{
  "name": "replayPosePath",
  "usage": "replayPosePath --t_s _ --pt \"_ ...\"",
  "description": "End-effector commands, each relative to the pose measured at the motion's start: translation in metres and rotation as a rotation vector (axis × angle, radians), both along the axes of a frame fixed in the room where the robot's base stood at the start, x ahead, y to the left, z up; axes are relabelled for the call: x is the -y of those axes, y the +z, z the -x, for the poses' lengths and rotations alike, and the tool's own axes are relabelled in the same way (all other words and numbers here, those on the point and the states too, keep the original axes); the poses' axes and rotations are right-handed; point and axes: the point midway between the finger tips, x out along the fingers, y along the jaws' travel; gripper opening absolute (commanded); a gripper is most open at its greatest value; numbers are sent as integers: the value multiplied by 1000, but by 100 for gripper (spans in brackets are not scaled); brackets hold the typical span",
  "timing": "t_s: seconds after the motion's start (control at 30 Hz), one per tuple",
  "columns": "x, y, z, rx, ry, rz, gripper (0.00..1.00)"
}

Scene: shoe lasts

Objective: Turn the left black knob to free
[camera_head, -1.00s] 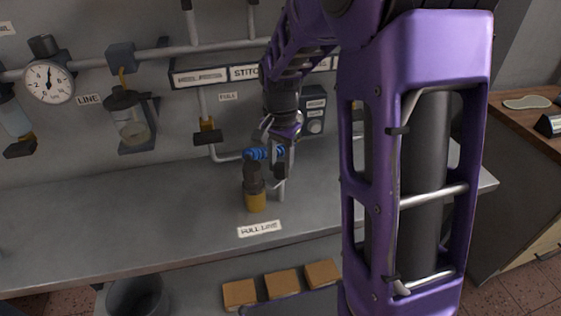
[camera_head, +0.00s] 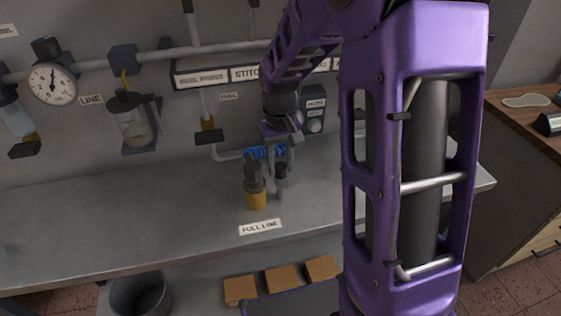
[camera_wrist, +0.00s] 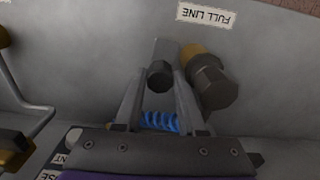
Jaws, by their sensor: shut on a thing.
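Two upright fittings with dark tops stand side by side on the grey bench behind the FULL LINE label. The left one in the head view has a black knob (camera_head: 252,168) over a yellow base (camera_head: 256,201). The right one is a slim grey post with a dark cap (camera_head: 281,170). My gripper (camera_head: 282,162) is over the right one, pointing down. In the upside-down wrist view, my gripper (camera_wrist: 161,82) has its fingers on both sides of the dark cap (camera_wrist: 160,76), shut on it. The yellow-based fitting's knob (camera_wrist: 213,88) is just right of the fingers there.
A blue coil (camera_head: 262,153) lies close behind the gripper. The FULL LINE label (camera_head: 260,227) is at the bench's front. A black-handled yellow valve (camera_head: 208,131), a gauge (camera_head: 52,83) and a jar (camera_head: 131,121) are on the wall. The bench's left is clear.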

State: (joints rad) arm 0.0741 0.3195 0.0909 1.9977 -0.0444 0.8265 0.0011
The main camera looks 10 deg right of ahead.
Motion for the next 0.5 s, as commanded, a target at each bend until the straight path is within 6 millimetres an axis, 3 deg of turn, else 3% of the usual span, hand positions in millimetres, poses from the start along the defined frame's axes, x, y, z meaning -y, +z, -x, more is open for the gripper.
replayPosePath --t_s 0.5 --pt "0 1 -1 3 133 1 0"
